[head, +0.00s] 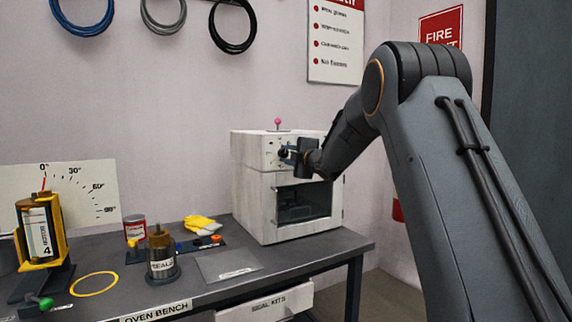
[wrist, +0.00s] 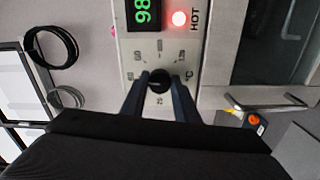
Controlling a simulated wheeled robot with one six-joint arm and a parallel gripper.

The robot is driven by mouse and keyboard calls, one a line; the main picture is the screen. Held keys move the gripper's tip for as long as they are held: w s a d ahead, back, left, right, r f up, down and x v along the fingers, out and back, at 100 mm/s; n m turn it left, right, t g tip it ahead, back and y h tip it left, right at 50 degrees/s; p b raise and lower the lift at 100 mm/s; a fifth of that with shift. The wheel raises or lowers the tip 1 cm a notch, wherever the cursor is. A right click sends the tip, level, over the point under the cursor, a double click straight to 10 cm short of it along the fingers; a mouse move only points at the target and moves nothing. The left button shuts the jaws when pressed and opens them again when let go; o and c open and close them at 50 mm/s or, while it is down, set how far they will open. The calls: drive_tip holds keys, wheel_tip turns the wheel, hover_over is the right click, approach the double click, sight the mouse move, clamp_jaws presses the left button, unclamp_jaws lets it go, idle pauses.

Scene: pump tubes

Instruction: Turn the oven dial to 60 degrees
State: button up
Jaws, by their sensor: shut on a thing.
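The white oven (head: 257,195) stands at the right end of the bench, its front with a dark window facing out. My gripper (head: 290,153) is at the upper front panel of the oven in the head view and hides the dial there. In the wrist view the black dial (wrist: 159,75) sits on the pale panel (wrist: 135,60) inside a ring of scale marks. My gripper (wrist: 159,88) is shut on the dial, one finger on each side. The dial's pointer is too small to read. A green display (wrist: 144,14), turned sideways, seems to read 98, beside a lit red HOT lamp (wrist: 180,18).
A pink-topped pin (head: 277,122) stands on the oven's top. Left on the bench (head: 215,295) are a SEALS container (head: 162,262), a red can (head: 134,231), yellow gloves (head: 202,224), a grey plate (head: 225,262) and an angle-scale board (head: 85,190). Coiled hoses (head: 233,27) hang on the wall.

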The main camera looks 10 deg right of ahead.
drive_tip(key=shift+f+n+b, duration=0.1)
drive_tip(key=shift+n+b, duration=0.5)
drive_tip(key=shift+n, duration=0.1)
drive_tip(key=o, duration=1.1)
drive_tip(key=shift+c, duration=0.2)
drive_tip(key=v, duration=0.8)
drive_tip(key=shift+b, duration=0.45)
